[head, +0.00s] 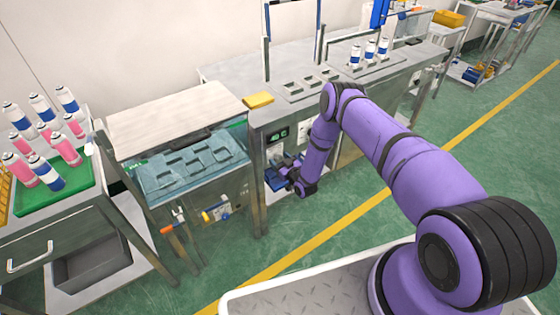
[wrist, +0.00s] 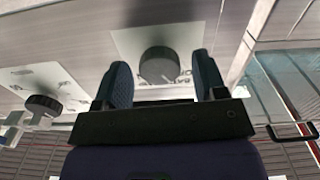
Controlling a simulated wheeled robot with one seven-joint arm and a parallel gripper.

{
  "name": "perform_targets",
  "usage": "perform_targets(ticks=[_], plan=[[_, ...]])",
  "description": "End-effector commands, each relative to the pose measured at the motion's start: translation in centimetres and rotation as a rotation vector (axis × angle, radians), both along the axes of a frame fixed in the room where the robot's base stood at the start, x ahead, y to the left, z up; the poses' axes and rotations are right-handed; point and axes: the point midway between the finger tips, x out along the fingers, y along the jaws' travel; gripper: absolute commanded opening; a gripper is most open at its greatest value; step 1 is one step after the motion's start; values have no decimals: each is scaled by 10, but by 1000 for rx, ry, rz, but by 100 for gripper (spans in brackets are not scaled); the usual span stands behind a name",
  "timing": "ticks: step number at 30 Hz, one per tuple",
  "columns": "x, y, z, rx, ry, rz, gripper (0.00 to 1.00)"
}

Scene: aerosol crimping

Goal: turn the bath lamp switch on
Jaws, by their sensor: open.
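A dark round knob (wrist: 159,64) on a pale plate shows in the wrist view, between the two fingers of my gripper (wrist: 161,76). Lettering beside it is partly hidden and too small to read surely, so I cannot tell if it is the bath lamp switch. My gripper is open, with a finger on each side of the knob; contact cannot be told. A second dark knob (wrist: 42,105) sits on another pale plate to the left. In the head view my gripper (head: 277,181) is low at the cabinet front, and the knobs are hidden or too small there.
The water bath (head: 190,165) with its grey rack stands left of my gripper. A green display (head: 278,134) is on the cabinet front above. A metal handle (wrist: 292,131) shows at the right in the wrist view. Green floor (head: 330,225) in front is clear.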

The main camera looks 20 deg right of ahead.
Motion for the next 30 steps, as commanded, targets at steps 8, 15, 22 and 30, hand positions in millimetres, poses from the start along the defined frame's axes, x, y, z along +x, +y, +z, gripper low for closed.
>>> perform_targets(ticks=[8,15,22,30], plan=[[0,0,0,0,0,0,35],[0,0,0,3,1,0,16],[-1,0,0,51,18,1,16],[-1,-1,-1,224,74,-1,16]])
